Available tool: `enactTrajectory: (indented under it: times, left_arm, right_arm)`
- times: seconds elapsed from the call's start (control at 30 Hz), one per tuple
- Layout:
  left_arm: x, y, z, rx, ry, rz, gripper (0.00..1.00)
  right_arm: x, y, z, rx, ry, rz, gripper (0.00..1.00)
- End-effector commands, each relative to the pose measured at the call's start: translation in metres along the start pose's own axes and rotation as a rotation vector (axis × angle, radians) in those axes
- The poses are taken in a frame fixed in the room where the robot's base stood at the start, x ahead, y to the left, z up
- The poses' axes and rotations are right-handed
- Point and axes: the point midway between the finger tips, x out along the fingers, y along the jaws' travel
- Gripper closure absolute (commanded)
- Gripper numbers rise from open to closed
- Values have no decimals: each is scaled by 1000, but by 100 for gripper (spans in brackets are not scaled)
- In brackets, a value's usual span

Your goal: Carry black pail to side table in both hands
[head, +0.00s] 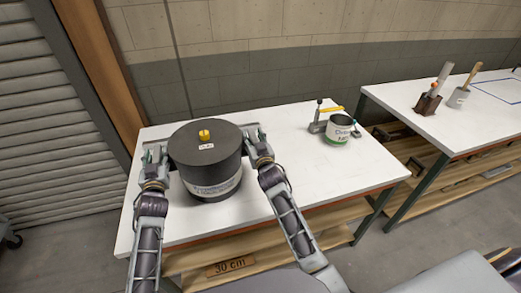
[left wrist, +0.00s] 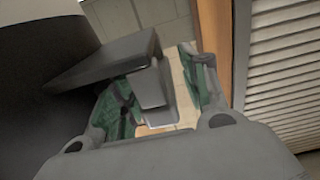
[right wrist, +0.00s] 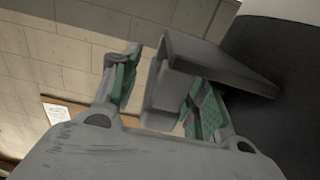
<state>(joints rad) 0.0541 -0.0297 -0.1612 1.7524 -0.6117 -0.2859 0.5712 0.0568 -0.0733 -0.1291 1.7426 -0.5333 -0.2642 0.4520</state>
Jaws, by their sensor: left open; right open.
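The black pail (head: 205,170), with a yellow knob on its lid and a pale label band, stands upright on a white table (head: 305,180). My left gripper (head: 154,154) is at the pail's left side. In the left wrist view its open fingers stand on either side of the pail's grey side handle (left wrist: 150,88). My right gripper (head: 258,142) is at the pail's right side. In the right wrist view its open fingers stand on either side of the other handle (right wrist: 162,92). Whether any finger touches a handle cannot be told.
A white and green can (head: 338,130) stands to the right on the same table, beside a grey tool with a yellow part (head: 318,118). Another white table (head: 450,118), further right across a gap, holds holders with tools (head: 428,103) and a blue outlined rectangle (head: 498,90). A wall stands behind.

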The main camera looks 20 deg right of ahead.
Motion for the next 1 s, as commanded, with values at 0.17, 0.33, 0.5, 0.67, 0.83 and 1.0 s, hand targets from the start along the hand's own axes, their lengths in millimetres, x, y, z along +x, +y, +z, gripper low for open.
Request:
enactTrajectory:
  times: [0.17,0.33,0.5,0.67,0.83,1.0]
  left_arm:
    - [-10,0,1,0,-1,0,56]
    - [-24,0,1,-1,-1,0,56]
    - [-38,0,1,-1,-2,0,56]
    - [-52,0,1,-1,-1,0,56]
    - [-67,0,1,-2,-1,0,56]
    - [-82,0,1,-1,-1,0,56]
  right_arm:
    - [0,0,0,0,0,0,56]
    - [0,0,0,0,0,0,56]
    - [0,0,0,0,0,0,56]
    - [0,0,0,0,0,0,56]
    - [0,0,0,0,0,0,56]
    - [0,0,0,0,0,0,56]
